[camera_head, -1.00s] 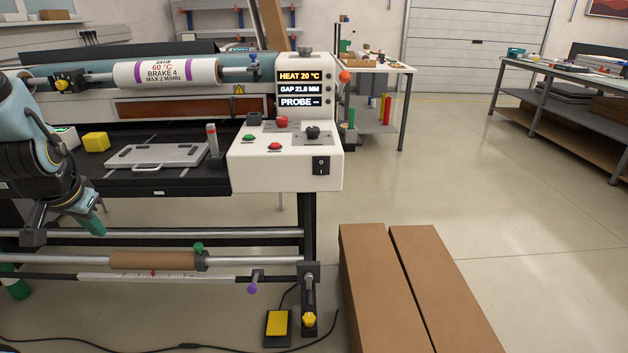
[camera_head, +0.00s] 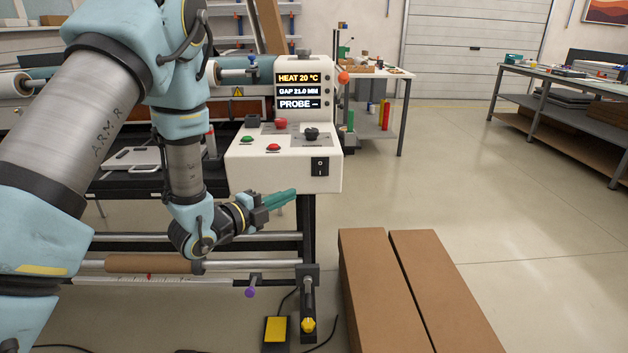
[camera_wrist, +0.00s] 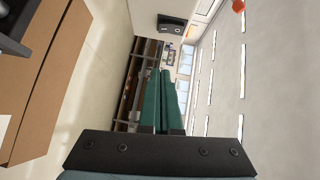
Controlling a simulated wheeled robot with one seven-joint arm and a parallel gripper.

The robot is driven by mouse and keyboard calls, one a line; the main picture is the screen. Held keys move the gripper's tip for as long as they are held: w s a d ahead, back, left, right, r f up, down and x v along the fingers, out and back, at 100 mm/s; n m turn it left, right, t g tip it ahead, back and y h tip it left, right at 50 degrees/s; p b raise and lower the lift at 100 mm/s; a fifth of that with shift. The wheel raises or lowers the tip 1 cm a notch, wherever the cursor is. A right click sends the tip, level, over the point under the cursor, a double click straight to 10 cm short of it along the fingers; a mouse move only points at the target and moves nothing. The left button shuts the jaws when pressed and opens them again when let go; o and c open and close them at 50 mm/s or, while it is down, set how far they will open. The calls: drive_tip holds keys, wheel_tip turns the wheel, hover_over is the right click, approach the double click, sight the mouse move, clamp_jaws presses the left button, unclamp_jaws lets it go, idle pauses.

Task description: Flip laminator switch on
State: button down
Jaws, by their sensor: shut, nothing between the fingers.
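The laminator (camera_head: 258,170) stands at the left of the head view with a white control box at its right end. The black rocker switch (camera_head: 320,167), marked O and I, is on the box's front face; I cannot tell its position for sure. The panel display (camera_head: 298,92) reads HEAT 20 °C, GAP 21.0 MM and PROBE. My gripper (camera_head: 293,193) is below and in front of the box, left of and lower than the switch, apart from it. Its green fingers are together and empty. In the wrist view the closed fingers (camera_wrist: 166,100) point away from the camera.
Long cardboard boxes (camera_head: 375,290) lie on the floor right of the laminator. A yellow foot pedal (camera_head: 276,328) is below. Red and green buttons and a black knob (camera_head: 311,134) are on the box top.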

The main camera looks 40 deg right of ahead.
drive_tip(key=shift+d, duration=0.1)
drive_tip(key=p, duration=0.4)
approach(323, 175)
drive_tip(key=s+d, duration=0.3)
drive_tip(key=d, duration=0.1)
drive_tip(key=shift+w+d+f+p, duration=0.1)
drive_tip(key=shift+w+d+p, duration=0.2)
drive_tip(key=shift+w+d, duration=0.35)
drive_tip(key=shift+w+d+f+p, duration=0.1)
drive_tip(key=shift+w+d+p, duration=0.2)
drive_tip(key=shift+w, duration=0.6)
drive_tip(key=b, duration=0.1)
drive_tip(key=f+b, duration=0.1)
drive_tip(key=b, duration=0.1)
drive_tip(key=shift+w+d+h, duration=0.25)
drive_tip(key=shift+h, duration=0.05)
drive_tip(key=shift+r, duration=0.4)
